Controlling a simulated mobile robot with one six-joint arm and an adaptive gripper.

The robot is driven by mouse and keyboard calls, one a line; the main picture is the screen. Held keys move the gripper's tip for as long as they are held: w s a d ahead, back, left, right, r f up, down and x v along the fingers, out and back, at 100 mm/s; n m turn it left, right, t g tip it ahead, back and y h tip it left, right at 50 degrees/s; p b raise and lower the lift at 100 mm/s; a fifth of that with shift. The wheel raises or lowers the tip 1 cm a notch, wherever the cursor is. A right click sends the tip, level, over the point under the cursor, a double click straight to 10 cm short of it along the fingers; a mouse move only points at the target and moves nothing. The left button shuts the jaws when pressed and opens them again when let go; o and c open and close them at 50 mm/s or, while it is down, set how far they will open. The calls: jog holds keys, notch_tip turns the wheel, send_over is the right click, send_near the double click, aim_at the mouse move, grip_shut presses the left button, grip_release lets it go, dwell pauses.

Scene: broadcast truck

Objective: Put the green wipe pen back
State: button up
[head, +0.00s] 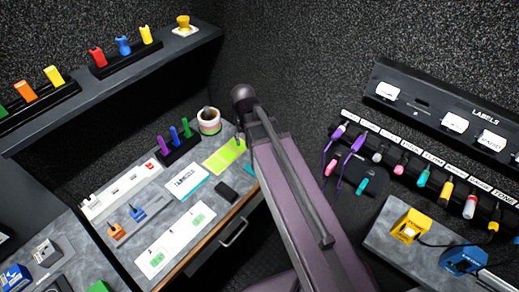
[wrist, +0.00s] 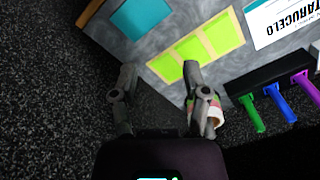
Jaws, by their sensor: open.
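A green pen (head: 186,127) stands in a black rack (head: 181,150) at the back of the desk, beside a blue and a purple one. In the wrist view the same green pen (wrist: 253,114) shows at the end of the rack, right of my gripper. My gripper (wrist: 160,72) is open and empty between its fingers, above the desk's edge by a yellow-green sheet (wrist: 196,47). In the head view my arm hides most of the gripper. A cup (head: 208,121) stands right of the rack; in the wrist view my right finger partly covers it.
A white card (head: 187,181), a dark small block (head: 227,191) and a white strip (head: 175,240) lie on the desk. A wall panel with labelled hanging connectors (head: 425,175) is at right. A shelf with coloured items (head: 122,46) is above left.

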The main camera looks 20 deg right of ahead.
jog(key=s+d, duration=0.3)
jog(key=s, duration=0.2)
jog(key=shift+s+d, duration=0.15)
jog(key=shift+s, duration=0.15)
dwell(0.9)
